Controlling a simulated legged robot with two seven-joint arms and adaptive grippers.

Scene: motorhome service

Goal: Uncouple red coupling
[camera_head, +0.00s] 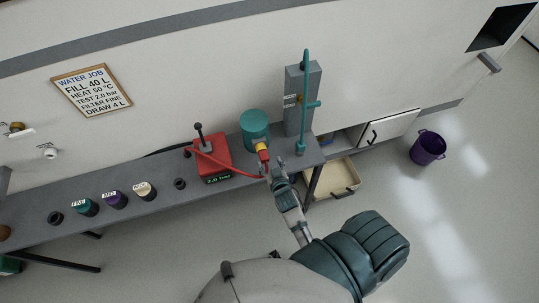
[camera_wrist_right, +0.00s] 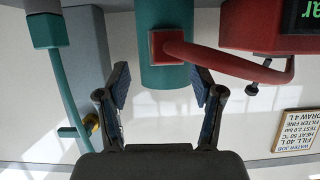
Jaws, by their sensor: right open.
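The red coupling (camera_head: 264,156) is on the front of a teal cylinder (camera_head: 254,124), below a yellow part, with a red hose (camera_head: 236,172) leading from it to a red pump box (camera_head: 213,163). My right gripper (camera_head: 273,173) is close in front of the coupling. In the right wrist view the picture is upside down; the coupling (camera_wrist_right: 164,46) shows as a red block beyond the open fingers of my right gripper (camera_wrist_right: 160,86). The fingers are apart with nothing between them, and I see no contact with the coupling. My left gripper is not in view.
A grey post with a teal pipe (camera_head: 306,100) stands just right of the cylinder. Several capped pots, including a purple one (camera_head: 115,199), line the grey bench (camera_head: 72,235). Floor in front is clear.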

